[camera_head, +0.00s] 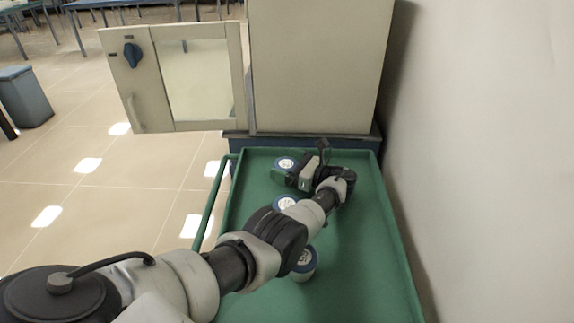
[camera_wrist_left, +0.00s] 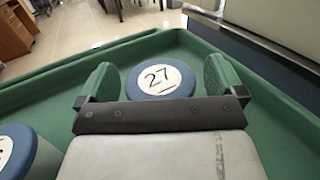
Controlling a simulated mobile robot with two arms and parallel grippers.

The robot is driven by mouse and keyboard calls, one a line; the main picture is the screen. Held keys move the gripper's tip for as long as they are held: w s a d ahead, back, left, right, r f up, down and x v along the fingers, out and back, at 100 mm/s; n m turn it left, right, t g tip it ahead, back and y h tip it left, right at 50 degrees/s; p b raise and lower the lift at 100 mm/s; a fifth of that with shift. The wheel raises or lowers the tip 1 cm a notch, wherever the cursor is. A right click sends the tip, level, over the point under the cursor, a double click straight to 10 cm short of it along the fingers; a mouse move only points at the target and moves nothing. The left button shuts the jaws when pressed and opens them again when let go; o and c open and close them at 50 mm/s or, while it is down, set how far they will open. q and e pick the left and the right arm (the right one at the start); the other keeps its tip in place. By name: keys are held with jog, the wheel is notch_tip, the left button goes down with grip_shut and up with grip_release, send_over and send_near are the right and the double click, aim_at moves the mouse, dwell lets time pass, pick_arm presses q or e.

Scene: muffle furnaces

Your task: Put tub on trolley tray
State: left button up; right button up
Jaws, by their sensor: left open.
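The green trolley tray (camera_head: 350,240) holds three white-and-blue tubs. The far tub (camera_head: 286,162) stands near the tray's far left corner, partly covered by my left gripper (camera_head: 283,175). In the left wrist view this tub (camera_wrist_left: 160,79), labelled 27, sits between the two green fingers of the left gripper (camera_wrist_left: 162,84), which are apart on either side of it. I cannot tell whether they touch it. A middle tub (camera_head: 284,202) and a near tub (camera_head: 305,268) are partly hidden by my left arm. My right gripper is not in view.
A large beige furnace (camera_head: 320,65) stands beyond the tray, its windowed door (camera_head: 190,80) swung open to the left. A white wall (camera_head: 480,150) runs along the right. A green rail (camera_head: 210,205) lines the tray's left side. The tray's right part is clear.

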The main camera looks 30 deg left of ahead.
pick_arm(q)
jog(key=d, duration=0.2)
jog(key=d+b, duration=0.1)
jog(key=d, duration=0.1)
jog(key=d+b, duration=0.1)
jog(key=d, duration=0.1)
jog(key=shift+w+d+f, duration=0.1)
jog(key=shift+w+d, duration=0.2)
jog(key=shift+d, duration=0.45)
jog(key=shift+r, duration=0.25)
